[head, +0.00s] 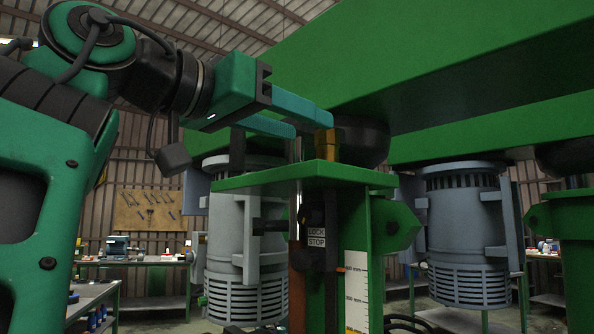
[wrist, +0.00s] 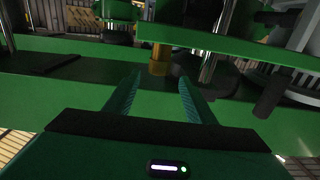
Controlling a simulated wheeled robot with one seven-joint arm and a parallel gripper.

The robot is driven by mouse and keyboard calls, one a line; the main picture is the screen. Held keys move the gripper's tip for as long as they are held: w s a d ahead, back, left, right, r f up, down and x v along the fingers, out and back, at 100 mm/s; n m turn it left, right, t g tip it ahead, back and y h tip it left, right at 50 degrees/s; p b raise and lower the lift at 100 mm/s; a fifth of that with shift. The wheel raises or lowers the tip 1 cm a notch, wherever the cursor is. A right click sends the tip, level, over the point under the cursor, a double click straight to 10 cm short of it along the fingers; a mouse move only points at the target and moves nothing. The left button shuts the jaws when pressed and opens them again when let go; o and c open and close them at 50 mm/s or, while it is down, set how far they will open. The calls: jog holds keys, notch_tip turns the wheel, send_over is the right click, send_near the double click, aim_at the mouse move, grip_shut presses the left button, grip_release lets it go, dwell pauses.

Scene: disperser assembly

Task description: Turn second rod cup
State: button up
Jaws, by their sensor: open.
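A brass-coloured rod cup (head: 325,145) stands upright on the green top plate (head: 300,176) of the disperser stand, below the big green beam. In the wrist view the rod cup (wrist: 160,58) shows just beyond the fingertips, roughly centred between them. My gripper (head: 312,124) is open, its two teal fingers reaching toward the cup from the left. In the head view the nearer finger overlaps the top of the cup. In the wrist view the fingers of my gripper (wrist: 160,77) have nothing between them. I cannot tell whether either finger touches the cup.
A black rounded part (head: 362,142) sits right behind the cup. The green beam (head: 450,60) hangs close above. A grey slotted motor housing (head: 245,245) stands behind the stand, and another (head: 467,235) stands at the right. A workbench (head: 135,260) is at the far left.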

jog(key=x, duration=1.1)
jog(key=shift+s, duration=0.1)
jog(key=c, duration=1)
